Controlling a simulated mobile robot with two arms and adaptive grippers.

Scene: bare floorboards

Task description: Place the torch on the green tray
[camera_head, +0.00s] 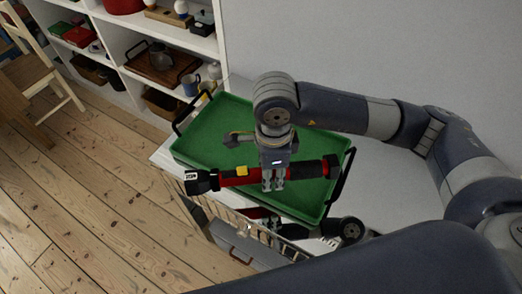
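The torch (228,177) is red and black with a yellow button and lies sideways in the picture, its wide black head at the left. My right gripper (273,187) comes down over the middle of the torch. Its fingers are close together against the red body and look shut on it. The green tray (212,134) has black handles and stands on a white surface. The torch is over the tray's near part, with its head reaching past the near left edge; a gap beneath it cannot be judged clearly.
White shelves (118,40) with mugs, boxes and baskets stand at the back left. A wooden chair (40,75) is at the far left. Most of the tray's far part is bare.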

